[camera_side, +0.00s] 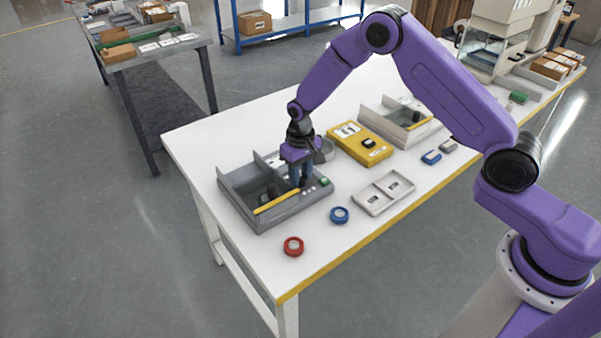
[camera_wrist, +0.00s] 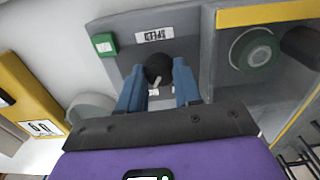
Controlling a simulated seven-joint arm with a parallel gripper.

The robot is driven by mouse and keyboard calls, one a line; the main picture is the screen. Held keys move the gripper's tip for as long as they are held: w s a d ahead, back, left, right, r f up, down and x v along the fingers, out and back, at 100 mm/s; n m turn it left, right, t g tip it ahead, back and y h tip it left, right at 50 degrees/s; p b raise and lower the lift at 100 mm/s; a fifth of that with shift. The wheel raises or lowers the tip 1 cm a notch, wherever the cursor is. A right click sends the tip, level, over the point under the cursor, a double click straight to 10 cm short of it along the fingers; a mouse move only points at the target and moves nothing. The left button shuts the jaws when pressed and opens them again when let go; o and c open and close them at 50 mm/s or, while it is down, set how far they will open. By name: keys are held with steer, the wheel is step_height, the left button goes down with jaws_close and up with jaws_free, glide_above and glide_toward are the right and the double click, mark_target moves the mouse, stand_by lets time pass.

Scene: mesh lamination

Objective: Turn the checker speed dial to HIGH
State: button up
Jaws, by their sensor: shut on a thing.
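The speed dial (camera_wrist: 157,66) is a round black knob on the grey panel of the checker (camera_side: 262,216). In the wrist view, a white SPEED label (camera_wrist: 154,34) reads upside down above it. A short white mark shows on the knob's lower right. My gripper (camera_wrist: 158,74) has its two blue fingers on either side of the knob, shut on it. In the side view, my gripper (camera_side: 301,181) reaches down to the right end of the checker and hides the dial there. The small white marks below the knob are partly hidden, and I cannot read the setting.
A green button (camera_wrist: 104,44) sits beside the dial. A green roll (camera_wrist: 254,49) lies in the checker's bay, near a yellow bar (camera_side: 277,201). A yellow box (camera_side: 352,146) stands behind.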

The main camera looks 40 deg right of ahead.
mark_target(301, 177)
steer(key=shift+m, duration=0.3)
stand_by(0.4)
steer(key=o, duration=1)
steer(key=shift+o, duration=0.2)
steer(key=shift+r, duration=0.1)
step_height(301, 177, up, 17)
steer(key=shift+r, duration=0.15)
steer(key=s+a+r+n, duration=0.2)
steer(key=s+r+n, duration=0.1)
steer(key=s, duration=0.5)
steer(key=s+d+n, duration=0.2)
steer(key=s+n, duration=0.1)
steer(key=s, duration=0.7)
steer(key=s+d+n, duration=0.3)
steer(key=s, duration=0.6)
steer(key=s+d+n, duration=0.3)
steer(key=s+n, duration=0.1)
steer(key=s, duration=0.6)
steer(key=shift+s+d+r, duration=0.25)
steer(key=shift+s+r, duration=0.1)
